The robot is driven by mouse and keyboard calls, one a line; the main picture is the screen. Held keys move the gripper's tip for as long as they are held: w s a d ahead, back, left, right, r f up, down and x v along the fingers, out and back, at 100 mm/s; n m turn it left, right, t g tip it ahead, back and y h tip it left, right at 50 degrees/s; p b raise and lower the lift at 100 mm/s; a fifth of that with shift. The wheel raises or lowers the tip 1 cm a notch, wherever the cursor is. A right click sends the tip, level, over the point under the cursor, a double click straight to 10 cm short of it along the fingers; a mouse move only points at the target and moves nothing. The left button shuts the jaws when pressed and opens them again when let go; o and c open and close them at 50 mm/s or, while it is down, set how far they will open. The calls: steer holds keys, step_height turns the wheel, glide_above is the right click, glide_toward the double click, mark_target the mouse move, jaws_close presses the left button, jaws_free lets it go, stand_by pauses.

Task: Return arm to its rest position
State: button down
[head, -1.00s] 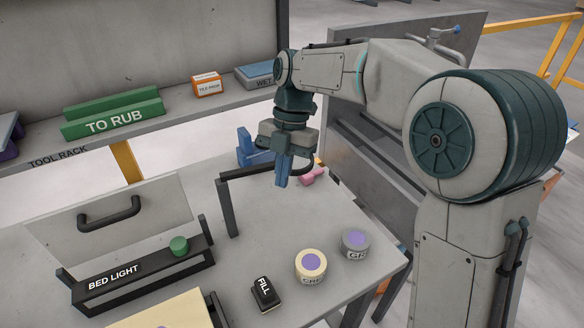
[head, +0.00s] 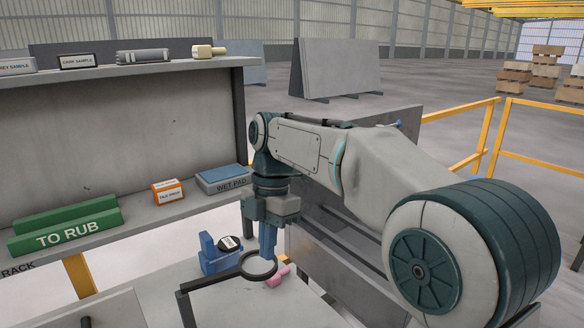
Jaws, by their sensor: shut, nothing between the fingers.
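My gripper (head: 267,240) is at the centre of the head view, pointing down above the grey bench (head: 225,318). Its blue fingers are shut with nothing between them. The fingertips show near the ring end of a dark bracket (head: 212,281); I cannot tell whether they touch it. My arm reaches in from the right and is bent down at the wrist.
Behind, a rack shelf (head: 140,222) holds a green "TO RUB" block (head: 66,233), an orange-and-white box (head: 167,192) and a "WET PAD" box (head: 223,182). An upper shelf (head: 130,71) holds samples. A grey panel (head: 392,130) stands behind my arm. Yellow rails (head: 545,160) are at right.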

steer(key=s+d+f+m+t, duration=0.1)
steer(key=s+d+f+m, duration=0.2)
steer(key=s+d+m, duration=0.2)
steer(key=s+d+f+m+t, duration=0.2)
steer(key=s+d+f+m, duration=0.2)
steer(key=d+m, duration=0.5)
steer(key=s+d+f+m+t, duration=0.2)
steer(key=s+d+f+m, duration=0.2)
steer(key=m, duration=0.9)
steer(key=s+d, duration=0.2)
steer(key=d, duration=0.1)
steer(key=shift+d+m+h, duration=0.3)
steer(key=shift+m+h, duration=0.1)
steer(key=shift+s+a, duration=0.1)
steer(key=shift+a, duration=0.05)
